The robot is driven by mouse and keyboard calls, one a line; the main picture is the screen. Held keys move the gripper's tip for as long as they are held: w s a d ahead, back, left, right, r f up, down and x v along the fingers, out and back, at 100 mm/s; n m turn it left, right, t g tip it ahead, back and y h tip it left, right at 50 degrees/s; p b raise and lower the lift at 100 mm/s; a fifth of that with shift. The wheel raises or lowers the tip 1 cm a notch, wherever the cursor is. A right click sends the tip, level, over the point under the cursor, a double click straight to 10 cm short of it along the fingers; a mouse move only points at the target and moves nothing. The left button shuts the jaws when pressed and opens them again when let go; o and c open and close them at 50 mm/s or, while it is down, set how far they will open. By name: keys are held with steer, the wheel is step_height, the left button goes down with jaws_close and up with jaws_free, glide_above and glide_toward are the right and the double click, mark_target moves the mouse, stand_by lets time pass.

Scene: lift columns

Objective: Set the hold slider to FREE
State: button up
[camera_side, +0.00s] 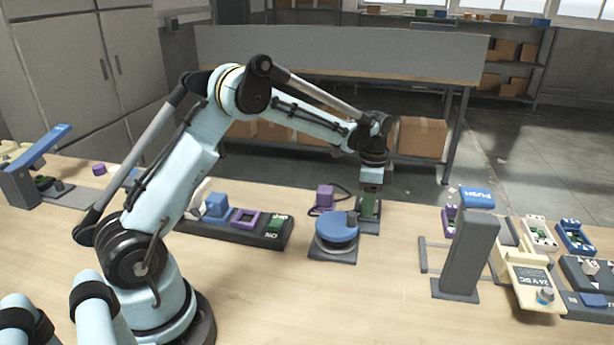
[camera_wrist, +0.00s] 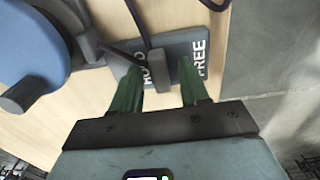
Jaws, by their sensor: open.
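The hold slider's dark grey plate (camera_wrist: 178,46) shows in the wrist view, with a HOLD label towards the left and a FREE label (camera_wrist: 201,58) at the right. A grey slider knob (camera_wrist: 160,66) stands beside the HOLD label, left of FREE. My gripper (camera_wrist: 160,72) is open, its green fingers on either side of the knob with a gap showing. The left finger covers part of the plate near HOLD. In the side view my gripper (camera_side: 370,202) points down over the plate (camera_side: 368,226); the fingers hide the knob there.
A blue round turntable (camera_side: 337,228) stands close to the left of the plate. A purple block (camera_side: 325,196) with a dark cable lies behind it. A grey upright post (camera_side: 468,250) stands to the right, with bare table between.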

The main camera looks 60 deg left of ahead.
steer(key=shift+c, duration=0.3)
jaws_close()
steer(key=shift+w+a, duration=1.1)
steer(key=shift+w, duration=0.05)
steer(key=shift+o, duration=0.3)
jaws_free()
steer(key=shift+r, duration=0.1)
